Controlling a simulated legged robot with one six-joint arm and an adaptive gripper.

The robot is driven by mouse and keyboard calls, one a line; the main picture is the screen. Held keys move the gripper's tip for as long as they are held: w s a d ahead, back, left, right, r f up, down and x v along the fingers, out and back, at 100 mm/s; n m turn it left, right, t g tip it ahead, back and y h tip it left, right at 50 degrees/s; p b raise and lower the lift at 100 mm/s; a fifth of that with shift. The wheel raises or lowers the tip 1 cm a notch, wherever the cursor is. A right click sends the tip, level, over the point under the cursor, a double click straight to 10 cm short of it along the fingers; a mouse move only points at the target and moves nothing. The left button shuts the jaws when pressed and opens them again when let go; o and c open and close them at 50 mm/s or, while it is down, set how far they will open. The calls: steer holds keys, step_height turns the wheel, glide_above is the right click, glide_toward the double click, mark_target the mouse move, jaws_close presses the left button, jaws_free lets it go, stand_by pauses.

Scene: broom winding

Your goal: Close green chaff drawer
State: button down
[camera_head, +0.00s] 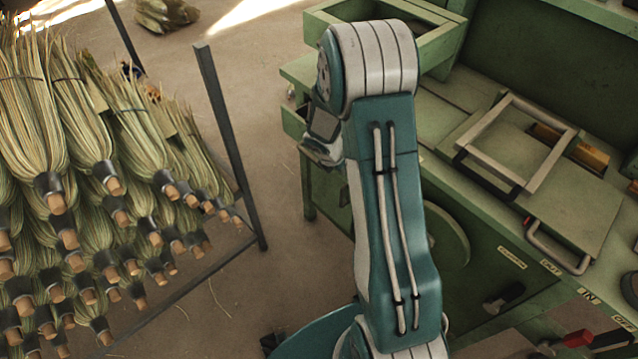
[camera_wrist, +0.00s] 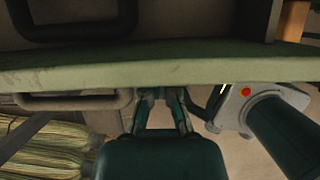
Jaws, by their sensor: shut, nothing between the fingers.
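A green drawer-like box (camera_head: 293,122) juts from the left side of the green machine, beside my gripper (camera_head: 318,152). I take it for the chaff drawer, but my arm hides much of it and I cannot tell how far it is out. In the wrist view, my gripper (camera_wrist: 162,96) is shut and empty, its fingertips at the lower edge of a long green panel (camera_wrist: 160,66). Contact cannot be told. A grey-brown bar handle (camera_wrist: 70,101) shows left of the fingers.
A rack of broom heads (camera_head: 110,190) with dark metal posts (camera_head: 225,130) stands at the left. Bare floor (camera_head: 265,90) lies between it and the machine. A metal frame (camera_head: 520,150) and a red-handled tool (camera_head: 578,338) are at the right.

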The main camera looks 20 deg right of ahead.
steer(key=w+d, duration=0.1)
steer(key=d, duration=0.4)
steer(key=w+d, duration=0.1)
steer(key=d, duration=0.2)
steer(key=shift+w+d, duration=0.1)
steer(key=shift+w, duration=0.25)
